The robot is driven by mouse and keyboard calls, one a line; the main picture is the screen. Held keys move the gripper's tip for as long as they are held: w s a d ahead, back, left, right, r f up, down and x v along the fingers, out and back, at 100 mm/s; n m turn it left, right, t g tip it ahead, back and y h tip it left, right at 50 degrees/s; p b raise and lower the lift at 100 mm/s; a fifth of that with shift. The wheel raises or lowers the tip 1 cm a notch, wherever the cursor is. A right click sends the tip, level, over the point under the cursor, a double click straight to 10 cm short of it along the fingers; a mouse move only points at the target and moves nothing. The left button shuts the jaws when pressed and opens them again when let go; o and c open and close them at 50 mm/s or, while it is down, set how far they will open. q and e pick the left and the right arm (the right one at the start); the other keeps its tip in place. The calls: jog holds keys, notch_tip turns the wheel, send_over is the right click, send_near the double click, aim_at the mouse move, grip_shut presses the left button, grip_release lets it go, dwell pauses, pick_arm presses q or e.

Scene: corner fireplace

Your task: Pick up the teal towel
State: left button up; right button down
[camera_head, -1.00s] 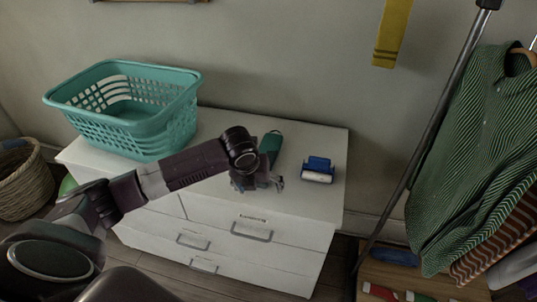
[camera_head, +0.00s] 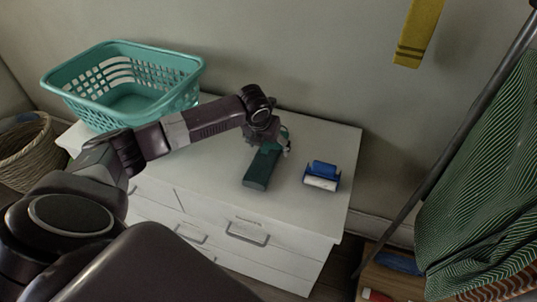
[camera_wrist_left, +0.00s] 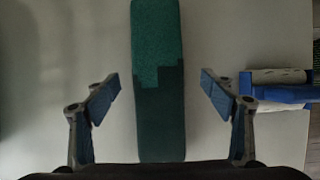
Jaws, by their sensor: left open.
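The teal towel (camera_head: 262,167) is a narrow folded strip lying on the white dresser top (camera_head: 319,140). In the left wrist view the towel (camera_wrist_left: 158,60) runs lengthwise between the two fingers, with a gap on each side. My left gripper (camera_head: 272,143) is over the far part of the towel and hides some of it. In the left wrist view the left gripper (camera_wrist_left: 160,97) is open with nothing between its fingertips but the towel below. Whether the fingers touch the dresser top cannot be told. My right gripper is not in view.
A blue and white object (camera_head: 322,175) lies just right of the towel. A teal laundry basket (camera_head: 125,85) stands on the dresser's left. A wicker basket (camera_head: 28,150) is at far left. A metal pole (camera_head: 450,150) and striped garment (camera_head: 487,190) are at right.

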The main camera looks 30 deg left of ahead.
aim_at(270, 149)
pick_arm(q)
jog(key=shift+w+a+f, duration=0.2)
jog(key=shift+w+f, duration=0.2)
jog(key=shift+f, duration=0.05)
jog(key=shift+w+a+f, duration=0.15)
jog(key=shift+w+f, duration=0.25)
jog(key=shift+f, duration=0.05)
jog(key=shift+p+x, duration=0.3)
jog(key=shift+x, duration=0.65)
jog(key=shift+f, duration=0.15)
jog(key=c, duration=1.4)
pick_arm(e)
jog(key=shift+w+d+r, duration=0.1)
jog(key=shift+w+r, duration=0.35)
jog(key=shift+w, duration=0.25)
